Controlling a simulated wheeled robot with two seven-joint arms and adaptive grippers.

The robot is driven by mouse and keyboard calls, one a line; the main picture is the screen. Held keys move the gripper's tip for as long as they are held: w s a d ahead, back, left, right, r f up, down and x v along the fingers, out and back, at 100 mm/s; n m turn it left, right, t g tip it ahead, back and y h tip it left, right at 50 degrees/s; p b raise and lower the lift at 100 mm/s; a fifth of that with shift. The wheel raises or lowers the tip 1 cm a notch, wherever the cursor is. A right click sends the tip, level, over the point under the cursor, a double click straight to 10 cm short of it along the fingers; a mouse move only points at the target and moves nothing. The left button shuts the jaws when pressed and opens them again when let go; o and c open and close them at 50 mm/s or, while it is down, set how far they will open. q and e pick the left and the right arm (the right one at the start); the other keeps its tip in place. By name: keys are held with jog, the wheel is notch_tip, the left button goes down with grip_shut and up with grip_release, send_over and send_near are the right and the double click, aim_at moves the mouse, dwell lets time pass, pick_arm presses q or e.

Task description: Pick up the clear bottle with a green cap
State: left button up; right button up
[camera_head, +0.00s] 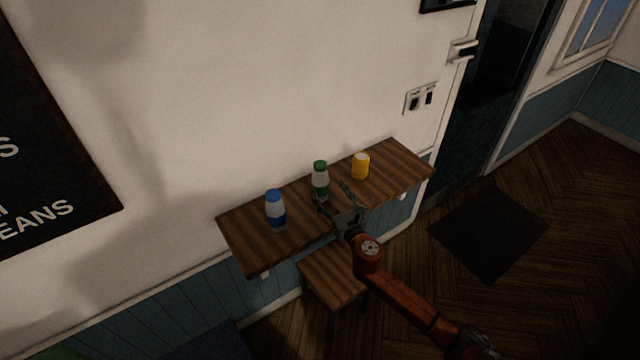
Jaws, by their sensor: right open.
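The clear bottle with a green cap (320,176) stands upright on a narrow wooden wall shelf (247,246), near its middle. My right gripper (333,196) is at the shelf, just in front of the bottle, with its fingers spread and pointing toward it. The fingers look open with nothing held between them. The lower part of the bottle is close to one finger, and I cannot tell whether they touch. My left gripper is not in view.
A bottle with a blue cap (275,210) stands to the left on the shelf. A yellow cup-like container (361,166) stands to the right. A wooden stool (330,278) is below the shelf. The wall (230,110) is close behind. A dark mat (489,232) lies on the floor.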

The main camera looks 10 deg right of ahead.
aim_at(320, 178)
jog(key=w, duration=0.2)
jog(key=w+a, duration=0.1)
jog(key=w, duration=0.1)
jog(key=w+b, duration=0.1)
jog(key=w, duration=0.2)
jog(key=shift+a, duration=0.35)
jog(key=shift+c, duration=0.6)
jog(key=c, duration=0.9)
jog(key=shift+r, duration=0.1)
